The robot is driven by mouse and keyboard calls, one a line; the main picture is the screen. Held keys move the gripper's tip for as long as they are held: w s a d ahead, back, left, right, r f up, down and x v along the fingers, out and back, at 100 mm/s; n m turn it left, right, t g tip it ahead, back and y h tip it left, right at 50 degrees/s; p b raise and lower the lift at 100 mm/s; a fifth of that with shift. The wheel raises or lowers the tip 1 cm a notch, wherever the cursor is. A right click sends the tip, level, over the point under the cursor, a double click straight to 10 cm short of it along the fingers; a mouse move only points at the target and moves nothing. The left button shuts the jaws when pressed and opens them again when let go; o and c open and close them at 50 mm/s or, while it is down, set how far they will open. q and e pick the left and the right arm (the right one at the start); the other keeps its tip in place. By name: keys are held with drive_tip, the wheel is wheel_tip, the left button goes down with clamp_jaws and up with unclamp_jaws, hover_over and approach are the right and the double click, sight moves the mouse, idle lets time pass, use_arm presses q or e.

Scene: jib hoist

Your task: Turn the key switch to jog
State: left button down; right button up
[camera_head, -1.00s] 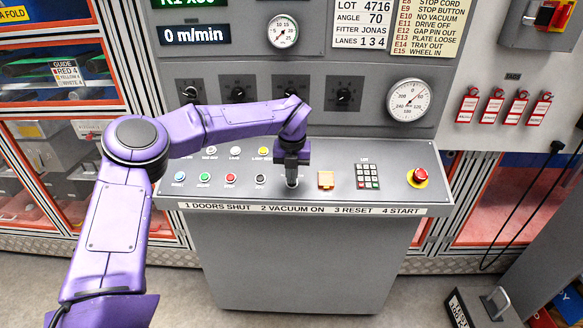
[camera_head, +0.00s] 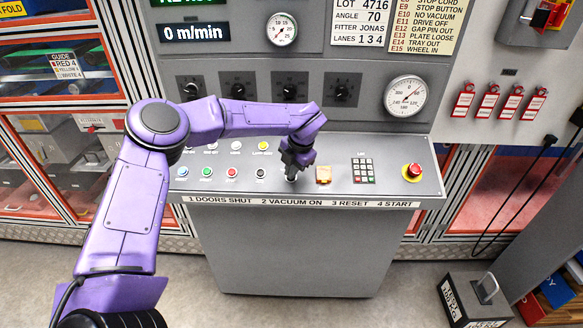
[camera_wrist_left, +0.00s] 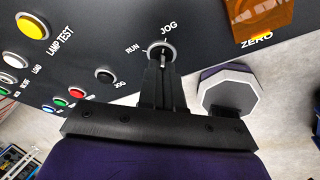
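The key switch (camera_wrist_left: 161,52) is a round silver-rimmed switch on the sloped grey console, with RUN printed to its left and JOG above it in the left wrist view. A thin silver key part shows at its middle, pointing roughly toward JOG; its exact angle is hard to tell. My left gripper (camera_wrist_left: 161,68) has its dark fingers close together at the switch and appears shut on the key. In the head view my left gripper (camera_head: 291,174) reaches down to the console at a tilt and mostly hides the switch. My right gripper is in neither view.
A black button (camera_head: 260,172) sits left of the switch, and an orange cover (camera_head: 323,174) sits to its right. A keypad (camera_head: 364,170) and a red mushroom button (camera_head: 412,172) are farther right. Rotary knobs (camera_head: 290,90) line the upright panel behind.

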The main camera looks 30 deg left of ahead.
use_arm(q)
drive_tip(key=shift+s+f, duration=0.15)
drive_tip(key=shift+f, duration=0.15)
drive_tip(key=c, duration=1.4)
unclamp_jaws()
drive_tip(key=shift+o, duration=0.4)
drive_tip(key=shift+w, duration=0.2)
drive_tip(key=b+v, duration=0.2)
drive_tip(key=v, duration=0.8)
drive_tip(key=shift+r, duration=0.3)
drive_tip(key=shift+f, duration=0.1)
